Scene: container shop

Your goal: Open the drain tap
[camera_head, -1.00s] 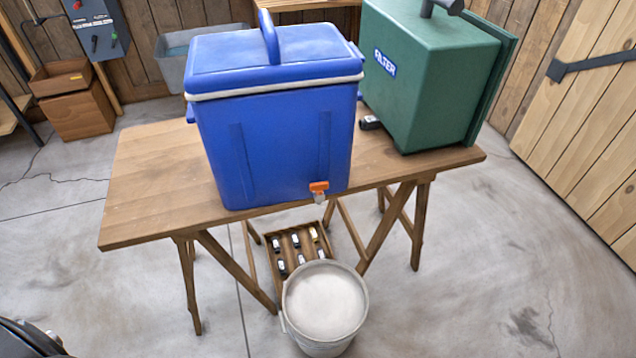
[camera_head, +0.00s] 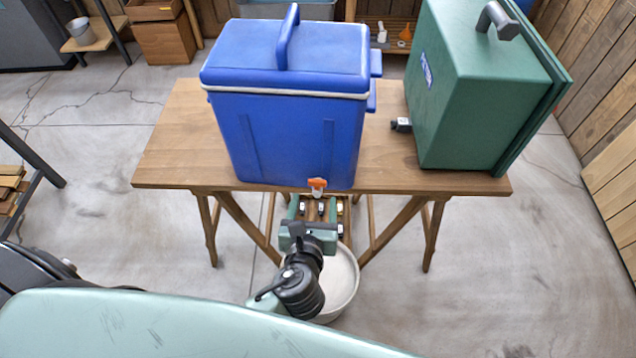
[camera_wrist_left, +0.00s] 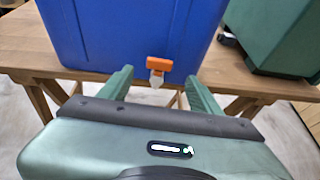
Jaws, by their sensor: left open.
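The drain tap (camera_head: 317,185) has an orange handle and a pale spout, low on the front of a blue cooler (camera_head: 285,135) with a closed lid. The cooler stands at the front edge of a wooden table (camera_head: 165,165). My left gripper (camera_head: 310,208) is open and empty, just in front of and below the tap in the head view. In the left wrist view the tap (camera_wrist_left: 159,65) shows between and beyond the two green fingers (camera_wrist_left: 160,82), apart from them. My right gripper is not in view.
A whitish bucket (camera_head: 343,285) stands on the floor below, partly hidden by my left arm. A wooden tray (camera_head: 345,220) with small items lies behind it. A green filter box (camera_head: 475,105) stands on the table at right.

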